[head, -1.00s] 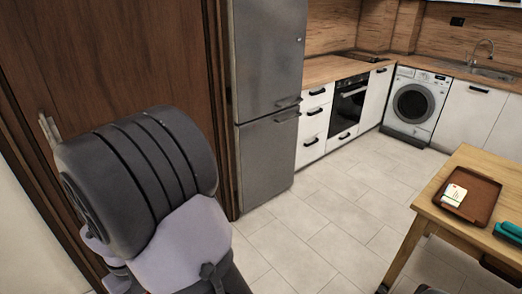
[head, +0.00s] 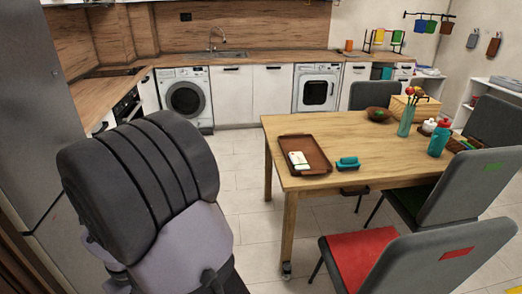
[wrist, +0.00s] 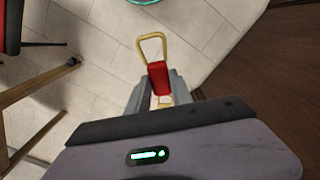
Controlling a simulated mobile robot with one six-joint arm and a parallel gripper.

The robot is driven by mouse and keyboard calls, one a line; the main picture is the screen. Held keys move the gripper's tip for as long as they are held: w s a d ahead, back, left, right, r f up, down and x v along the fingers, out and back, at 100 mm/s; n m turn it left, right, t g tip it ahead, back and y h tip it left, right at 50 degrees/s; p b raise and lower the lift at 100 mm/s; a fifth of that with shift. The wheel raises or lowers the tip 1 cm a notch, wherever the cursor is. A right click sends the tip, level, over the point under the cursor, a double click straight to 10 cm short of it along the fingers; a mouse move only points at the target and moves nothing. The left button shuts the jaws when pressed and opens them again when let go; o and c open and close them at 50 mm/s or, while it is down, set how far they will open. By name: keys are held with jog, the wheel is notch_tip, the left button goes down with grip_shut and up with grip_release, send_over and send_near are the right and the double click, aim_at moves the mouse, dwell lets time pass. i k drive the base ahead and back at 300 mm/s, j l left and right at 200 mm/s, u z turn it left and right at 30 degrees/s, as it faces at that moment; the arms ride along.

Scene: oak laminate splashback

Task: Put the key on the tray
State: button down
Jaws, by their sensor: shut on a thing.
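The key (wrist: 157,76), with a red part and a gold loop, is between the fingers of my gripper (wrist: 158,90) in the wrist view. My gripper is shut on it and holds it above the tiled floor. In the head view the gripper and key are hidden behind my arm. The brown rectangular tray (head: 319,157) lies on the near left part of the wooden table. A small white item (head: 298,161) lies in the tray; the rest of it is bare.
A teal object (head: 347,163) lies just right of the tray on the table (head: 392,152). A bowl, a vase and bottles stand farther back and right. Grey chairs (head: 410,258) stand at the near and right sides. Tiled floor is open left of the table.

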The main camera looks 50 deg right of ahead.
aim_at(293, 147)
jog(key=i+l+z, duration=0.2)
jog(key=z, duration=0.25)
jog(key=i+l+z, duration=0.1)
jog(key=z, duration=0.4)
jog(key=i+z, duration=0.3)
jog(key=z, duration=0.15)
jog(key=i+z, duration=0.2)
jog(key=z, duration=0.25)
jog(key=i+j+z, duration=0.2)
jog(key=z, duration=0.3)
jog(key=i+l+u, duration=0.45)
jog(key=i+l, duration=0.45)
